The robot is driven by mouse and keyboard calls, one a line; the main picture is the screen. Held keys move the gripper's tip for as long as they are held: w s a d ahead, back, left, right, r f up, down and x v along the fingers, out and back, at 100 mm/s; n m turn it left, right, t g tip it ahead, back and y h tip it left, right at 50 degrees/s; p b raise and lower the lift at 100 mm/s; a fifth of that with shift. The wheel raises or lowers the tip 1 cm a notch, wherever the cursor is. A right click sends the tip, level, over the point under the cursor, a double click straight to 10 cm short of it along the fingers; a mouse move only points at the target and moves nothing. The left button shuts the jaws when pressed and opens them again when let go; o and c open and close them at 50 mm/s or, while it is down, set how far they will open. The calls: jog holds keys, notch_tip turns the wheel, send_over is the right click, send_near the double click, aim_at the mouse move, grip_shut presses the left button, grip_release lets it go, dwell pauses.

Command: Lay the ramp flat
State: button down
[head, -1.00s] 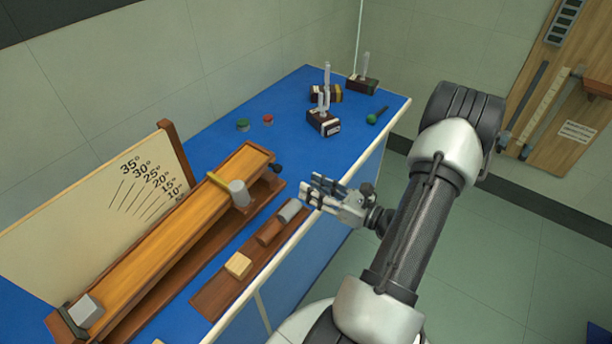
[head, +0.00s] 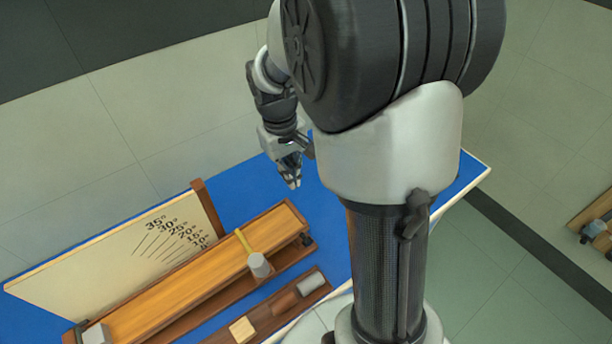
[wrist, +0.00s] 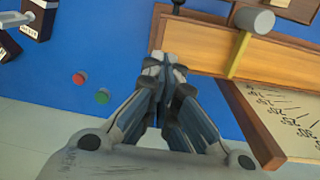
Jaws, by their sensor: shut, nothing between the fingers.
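The ramp (head: 200,283) is a long orange-brown wooden board over a wooden base on the blue bench. Its right end looks raised above the base; the exact angle is hard to read. A dark knob (head: 307,239) sits by that end. The angle board (head: 130,248), marked up to 35°, stands behind. My gripper (head: 293,184) is shut and empty, fingers pointing down, above the bench beyond the ramp's right end. In the wrist view my fingertips (wrist: 166,60) appear beside the end of the ramp (wrist: 205,45). I cannot tell whether they touch it.
A yellow strip (head: 243,241) crosses the ramp, with a grey cylinder (head: 260,265) at its front. A grey block (head: 97,335) is at the low end. A wooden tray (head: 265,318) holds blocks in front. Red (wrist: 79,78) and green (wrist: 102,96) discs lie on open blue bench.

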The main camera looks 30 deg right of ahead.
jog(key=b, duration=0.4)
send_near(296, 209)
jog(key=shift+n, duration=0.3)
notch_tip(296, 209, down, 7)
jog(key=shift+s+d+r, duration=0.1)
jog(key=shift+s, duration=0.05)
